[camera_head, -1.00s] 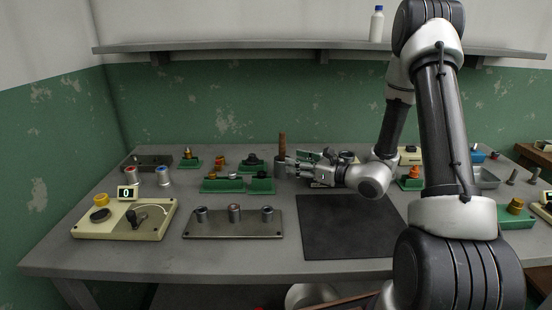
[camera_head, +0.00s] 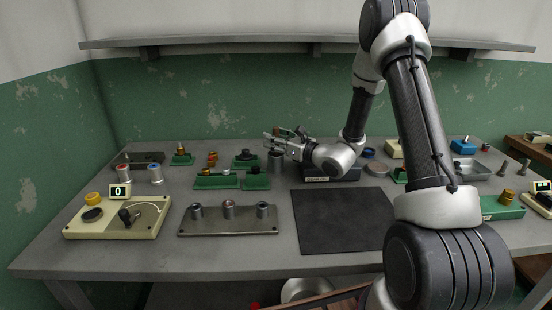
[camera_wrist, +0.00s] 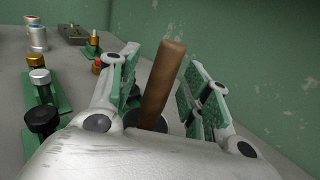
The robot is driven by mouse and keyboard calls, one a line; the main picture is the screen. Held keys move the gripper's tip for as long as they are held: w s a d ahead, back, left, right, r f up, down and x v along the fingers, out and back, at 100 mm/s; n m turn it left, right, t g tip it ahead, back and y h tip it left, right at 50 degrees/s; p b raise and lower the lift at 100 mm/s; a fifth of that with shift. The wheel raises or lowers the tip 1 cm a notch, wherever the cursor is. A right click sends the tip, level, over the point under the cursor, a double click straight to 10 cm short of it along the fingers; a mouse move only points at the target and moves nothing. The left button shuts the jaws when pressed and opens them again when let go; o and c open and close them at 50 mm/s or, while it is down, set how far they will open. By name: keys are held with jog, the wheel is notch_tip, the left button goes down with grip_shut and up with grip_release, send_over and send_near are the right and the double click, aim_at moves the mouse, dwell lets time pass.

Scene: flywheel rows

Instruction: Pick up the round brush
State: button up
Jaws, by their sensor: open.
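The round brush shows as a brown wooden handle (camera_wrist: 163,82) standing up, slightly tilted, in the wrist view. Its lower end goes down into a dark grey cup (camera_head: 276,163), and the bristles are hidden. My gripper (camera_wrist: 165,75) is open, with one green-padded finger on each side of the handle. I see clear gaps between the handle and both fingers. In the head view my gripper (camera_head: 279,141) is over the cup at the back middle of the bench and largely covers the handle.
Green fixtures (camera_head: 217,180) with knobs stand left of the cup. A plate with several metal cylinders (camera_head: 228,220) and a cream box with a display (camera_head: 118,217) lie nearer. A dark mat (camera_head: 342,221) is bare. A shelf (camera_head: 310,43) runs above.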

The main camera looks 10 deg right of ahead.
grip_shut()
